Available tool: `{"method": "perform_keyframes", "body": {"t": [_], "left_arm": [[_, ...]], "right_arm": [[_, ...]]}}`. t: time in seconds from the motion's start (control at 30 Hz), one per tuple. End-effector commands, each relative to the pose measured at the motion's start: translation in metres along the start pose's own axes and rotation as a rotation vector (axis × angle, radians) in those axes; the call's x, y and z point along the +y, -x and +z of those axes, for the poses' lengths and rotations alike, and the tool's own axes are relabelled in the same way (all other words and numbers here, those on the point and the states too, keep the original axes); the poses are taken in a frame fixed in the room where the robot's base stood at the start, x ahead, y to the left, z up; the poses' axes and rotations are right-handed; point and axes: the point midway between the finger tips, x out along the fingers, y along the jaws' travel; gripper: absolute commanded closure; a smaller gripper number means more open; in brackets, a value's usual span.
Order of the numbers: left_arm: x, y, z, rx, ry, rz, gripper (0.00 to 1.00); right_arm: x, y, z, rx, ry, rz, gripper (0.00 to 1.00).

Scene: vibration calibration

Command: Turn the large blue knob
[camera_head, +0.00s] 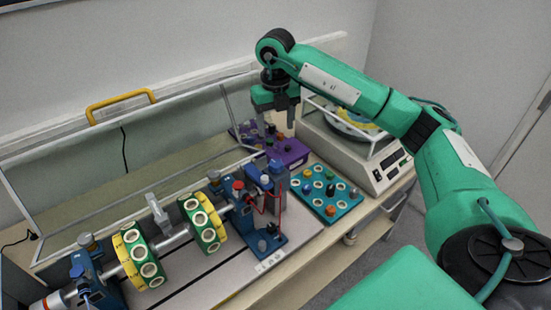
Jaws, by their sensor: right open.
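My right gripper (276,122) hangs from the green arm that comes in from the right. It points down with its two fingers apart and nothing visible between them. It is over the purple control box (288,151), which carries several small knobs. The gripper hides part of this box. I cannot clearly pick out a large blue knob; small dark bluish knobs show on the box near the fingers, too small to tell apart. My left gripper is not in view.
A teal tray (345,208) with several colored pieces is in front of the box. A white scale (374,175) stands to its right. A shaft rig with green and yellow discs (205,222) fills the left. A clear cover with a yellow handle (121,98) stands behind.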

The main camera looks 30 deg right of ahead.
Motion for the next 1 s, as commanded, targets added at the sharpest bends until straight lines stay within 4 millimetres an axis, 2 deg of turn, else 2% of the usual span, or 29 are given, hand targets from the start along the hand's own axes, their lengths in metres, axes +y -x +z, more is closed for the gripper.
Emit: {"method": "perform_keyframes", "body": {"t": [0.4, 0.6, 0.8, 1.0], "left_arm": [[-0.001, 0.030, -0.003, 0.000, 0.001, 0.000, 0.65], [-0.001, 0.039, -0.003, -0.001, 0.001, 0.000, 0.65], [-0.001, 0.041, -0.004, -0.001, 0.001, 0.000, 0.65], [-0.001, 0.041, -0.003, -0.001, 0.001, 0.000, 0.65]], "right_arm": [[0.001, -0.081, -0.002, 0.006, 0.004, 0.002, 0.38], [0.001, -0.113, -0.001, 0.004, 0.003, 0.003, 0.38], [0.001, -0.126, -0.001, 0.001, 0.003, 0.004, 0.38], [0.002, -0.127, -0.001, 0.001, 0.004, 0.004, 0.38]]}}
